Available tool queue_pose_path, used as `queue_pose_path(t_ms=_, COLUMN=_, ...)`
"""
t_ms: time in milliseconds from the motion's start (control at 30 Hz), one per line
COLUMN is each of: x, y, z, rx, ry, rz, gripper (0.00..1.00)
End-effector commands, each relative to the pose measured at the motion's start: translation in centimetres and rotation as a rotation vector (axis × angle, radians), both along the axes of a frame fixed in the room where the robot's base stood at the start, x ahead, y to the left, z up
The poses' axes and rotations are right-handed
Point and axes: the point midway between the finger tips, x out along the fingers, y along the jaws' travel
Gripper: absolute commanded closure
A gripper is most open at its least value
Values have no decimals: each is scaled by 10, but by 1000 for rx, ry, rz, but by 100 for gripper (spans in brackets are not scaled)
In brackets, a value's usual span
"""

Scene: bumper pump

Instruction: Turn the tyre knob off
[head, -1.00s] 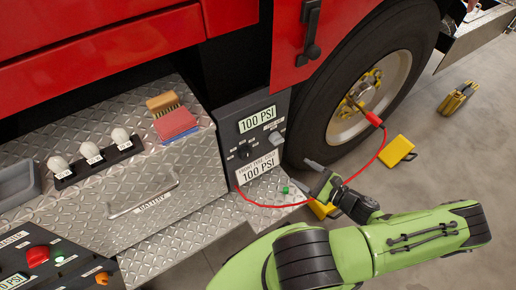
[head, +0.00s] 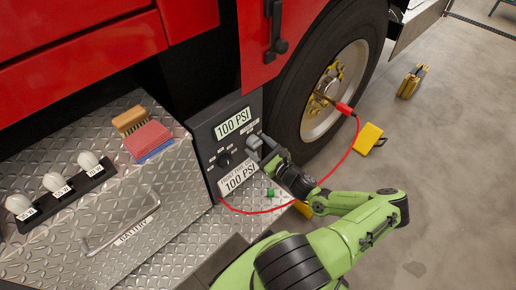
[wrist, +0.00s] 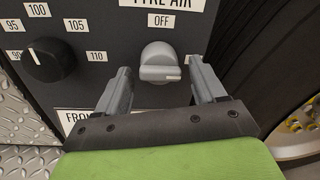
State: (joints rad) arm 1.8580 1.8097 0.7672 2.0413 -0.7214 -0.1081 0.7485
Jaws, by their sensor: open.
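The tyre knob (wrist: 158,62) is a grey round knob with a raised bar on the dark panel, below the "TYRE AIR" and "OFF" labels. Its bar lies level, with a white mark at the right end, pointing away from "OFF". My gripper (wrist: 160,85) is open in the wrist view, with one finger on each side of the knob and gaps to both. In the head view my gripper (head: 262,148) is at the panel's right side and hides the knob.
A black pressure dial (wrist: 45,60) sits left of the knob. The panel (head: 225,140) shows two "100 PSI" displays. A red hose (head: 335,165) loops under my arm to the wheel (head: 325,100). Yellow chocks (head: 368,138) stand on the floor.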

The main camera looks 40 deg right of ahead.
Motion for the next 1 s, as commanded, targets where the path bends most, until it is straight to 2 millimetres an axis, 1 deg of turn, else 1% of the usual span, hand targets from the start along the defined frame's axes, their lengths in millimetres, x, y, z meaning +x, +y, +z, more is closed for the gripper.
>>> queue_pose_path(t_ms=100, x=7, y=0, z=0, rx=2, ry=0, rz=1, gripper=30)
queue_pose_path(t_ms=300, x=7, y=0, z=0, rx=1, ry=0, rz=1, gripper=30)
queue_pose_path(t_ms=367, x=7, y=0, z=0, rx=1, ry=0, rz=1, gripper=38)
queue_pose_path(t_ms=600, x=7, y=0, z=0, rx=1, ry=0, rz=2, gripper=75)
queue_pose_path(t_ms=633, x=7, y=0, z=0, rx=1, ry=0, rz=2, gripper=79)
queue_pose_path(t_ms=667, x=7, y=1, z=0, rx=1, ry=0, rz=2, gripper=82)
queue_pose_path(t_ms=867, x=7, y=1, z=0, rx=-14, ry=0, rz=3, gripper=82)
queue_pose_path(t_ms=1000, x=6, y=1, z=-1, rx=-58, ry=2, rz=5, gripper=82)
